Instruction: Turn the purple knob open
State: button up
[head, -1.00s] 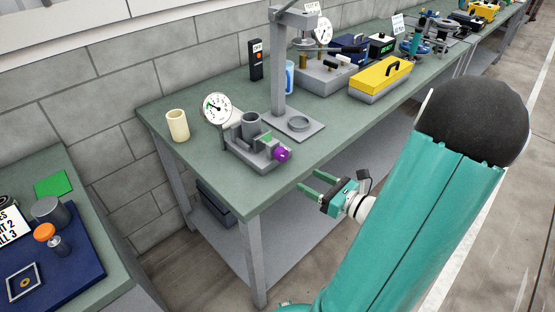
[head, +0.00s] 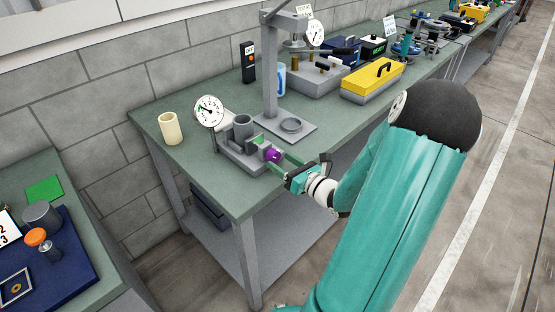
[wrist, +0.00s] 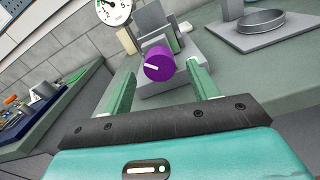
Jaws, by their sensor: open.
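The purple knob (head: 272,156) sits on the front of a small grey fixture (head: 240,152) on the green bench. In the wrist view the knob (wrist: 159,64) faces me, with a white pointer line slanting slightly down to the left. My gripper (head: 279,162) is at the knob, coming in from the front right. In the wrist view my gripper (wrist: 158,75) is open, with one green finger on each side of the knob and a visible gap on both sides. A round dial gauge (head: 209,110) stands at the fixture's back left.
A grey press stand (head: 270,70) with a ring on its base (head: 291,125) is close behind the fixture. A cream cup (head: 171,129) stands to the left. A yellow box (head: 373,78) is at the right. The floor in front is clear.

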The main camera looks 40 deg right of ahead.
jog(key=shift+w, duration=1.35)
jog(key=c, duration=1)
jog(key=shift+a+n, duration=0.1)
jog(key=shift+n, duration=0.3)
